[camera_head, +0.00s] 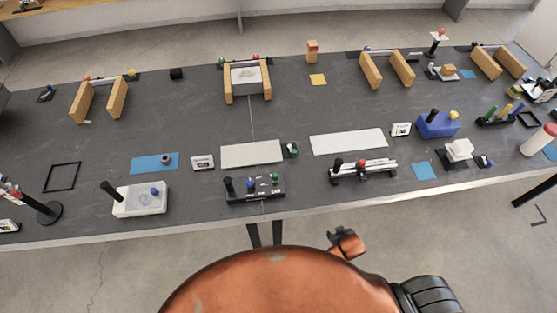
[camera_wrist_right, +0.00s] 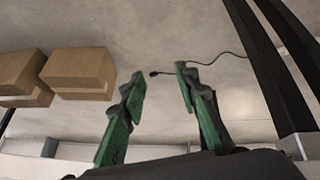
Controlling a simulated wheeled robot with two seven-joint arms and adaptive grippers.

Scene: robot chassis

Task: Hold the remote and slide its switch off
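I cannot pick out a remote for certain on the dark table (camera_head: 200,105) in the head view. Two candidates lie near its front edge. One is a white, flat device (camera_head: 128,207) with a black stick and a blue knob. The other is a black box (camera_head: 262,196) with several coloured knobs. My right gripper (camera_wrist_right: 160,74) shows in the right wrist view with its two green fingers apart and nothing between them. It is away from the table objects, facing a bare grey surface. My left gripper is in neither view.
A white block on a dark base (camera_head: 458,151), a blue box (camera_head: 437,125) and a white slider device (camera_head: 364,172) stand on the right half. Wooden block pairs (camera_head: 248,82) line the back. Cardboard boxes (camera_wrist_right: 79,72) and a thin black cable (camera_wrist_right: 218,56) show in the wrist view.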

